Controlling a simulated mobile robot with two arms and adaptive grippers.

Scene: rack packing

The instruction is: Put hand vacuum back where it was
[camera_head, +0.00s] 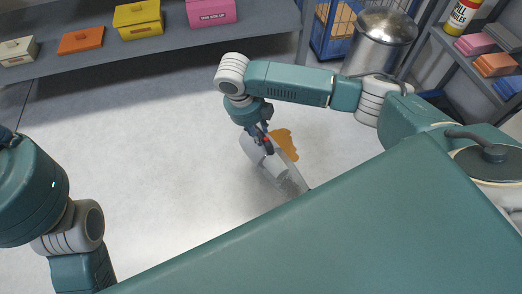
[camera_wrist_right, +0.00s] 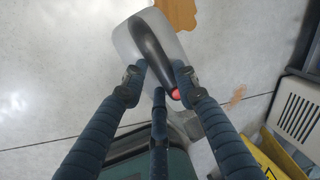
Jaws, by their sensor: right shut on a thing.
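The hand vacuum (camera_head: 273,166) has a pale grey body, a dark handle and a red button. My right gripper (camera_head: 265,143) is shut on its handle, over the floor in the middle of the head view. In the right wrist view the vacuum's grey body (camera_wrist_right: 126,42) lies beyond the fingers, and my right gripper's fingers (camera_wrist_right: 160,76) flank the black handle with the red button. An orange-brown spill (camera_head: 286,142) is on the floor beside the vacuum; part of it also shows in the wrist view (camera_wrist_right: 178,12). My left gripper is out of view.
A grey shelf (camera_head: 180,48) at the back holds several coloured boxes, including a yellow one (camera_head: 138,18). A metal bin (camera_head: 382,38) and a blue crate (camera_head: 322,45) stand at the back right. A side rack (camera_head: 462,58) holds more goods. The floor (camera_head: 140,150) at left is clear.

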